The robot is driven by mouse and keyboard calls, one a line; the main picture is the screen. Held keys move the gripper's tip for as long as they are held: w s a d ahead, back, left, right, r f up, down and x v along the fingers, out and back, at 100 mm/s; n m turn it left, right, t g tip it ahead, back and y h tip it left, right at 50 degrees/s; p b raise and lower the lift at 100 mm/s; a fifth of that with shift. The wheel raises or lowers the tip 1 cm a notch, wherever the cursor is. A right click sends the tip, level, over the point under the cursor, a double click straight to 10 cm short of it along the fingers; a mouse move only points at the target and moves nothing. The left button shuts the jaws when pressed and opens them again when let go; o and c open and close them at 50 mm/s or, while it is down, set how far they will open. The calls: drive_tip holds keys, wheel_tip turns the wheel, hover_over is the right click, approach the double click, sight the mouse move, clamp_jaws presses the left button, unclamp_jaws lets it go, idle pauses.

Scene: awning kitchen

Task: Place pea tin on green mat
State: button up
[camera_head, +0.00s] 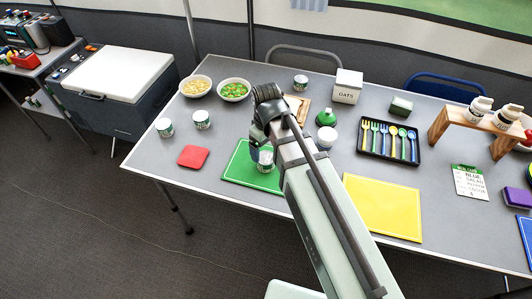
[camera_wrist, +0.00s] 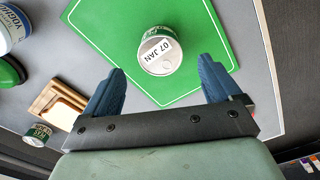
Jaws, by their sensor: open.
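A small white tin with a green-banded label (camera_head: 266,166) stands on the green mat (camera_head: 238,172), partly hidden by my gripper in the head view. In the wrist view the tin (camera_wrist: 160,52) shows its pale top, marked "07 JAN", on the green mat (camera_wrist: 95,25). The tin appears clear of both fingers.
Similar tins stand at the left (camera_head: 165,127), beside it (camera_head: 202,119) and at the back (camera_head: 301,82).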

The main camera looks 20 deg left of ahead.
sight(266, 158)
drive_tip(key=shift+r, duration=2.85)
